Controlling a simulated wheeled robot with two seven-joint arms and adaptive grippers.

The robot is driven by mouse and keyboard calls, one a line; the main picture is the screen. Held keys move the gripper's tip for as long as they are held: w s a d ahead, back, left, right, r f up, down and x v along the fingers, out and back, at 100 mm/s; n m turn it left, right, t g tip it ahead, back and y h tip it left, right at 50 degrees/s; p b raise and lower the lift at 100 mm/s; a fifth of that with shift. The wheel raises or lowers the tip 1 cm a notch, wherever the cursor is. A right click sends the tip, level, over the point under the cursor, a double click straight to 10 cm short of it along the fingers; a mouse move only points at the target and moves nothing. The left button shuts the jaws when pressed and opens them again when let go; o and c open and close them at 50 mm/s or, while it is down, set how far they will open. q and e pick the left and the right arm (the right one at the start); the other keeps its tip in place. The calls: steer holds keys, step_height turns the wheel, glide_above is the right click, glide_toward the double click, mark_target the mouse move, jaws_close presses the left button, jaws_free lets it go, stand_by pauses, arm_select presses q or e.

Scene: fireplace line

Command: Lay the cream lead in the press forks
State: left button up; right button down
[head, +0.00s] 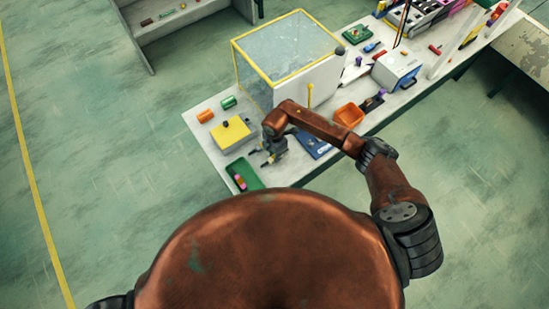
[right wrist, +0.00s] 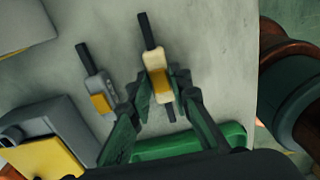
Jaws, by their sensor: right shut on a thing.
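The cream lead (right wrist: 156,75) has black ends and a yellow band, and it lies between the fingers of my right gripper (right wrist: 161,95) in the right wrist view. The fingers are shut on it near the band. In the head view my right gripper (head: 273,151) is low over the near left part of the bench, and the lead is too small to make out clearly. I cannot pick out the press forks with certainty in either view. My left gripper is not in view.
A grey lead (right wrist: 97,82) with an orange band lies left of the cream one. A grey-and-yellow box (head: 233,134) and a green tray (head: 240,171) are near the gripper. A yellow-framed clear case (head: 283,52) stands behind. An orange bin (head: 349,115) is to the right.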

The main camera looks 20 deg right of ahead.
steer(key=shift+r, duration=0.15)
stand_by(0.3)
steer(key=shift+r+p, duration=0.55)
steer(key=shift+p, duration=0.15)
steer(key=shift+r, duration=0.15)
step_height(320, 180, up, 6)
steer(key=p, duration=0.5)
steer(key=shift+r+p, duration=0.2)
steer(key=shift+p, duration=0.1)
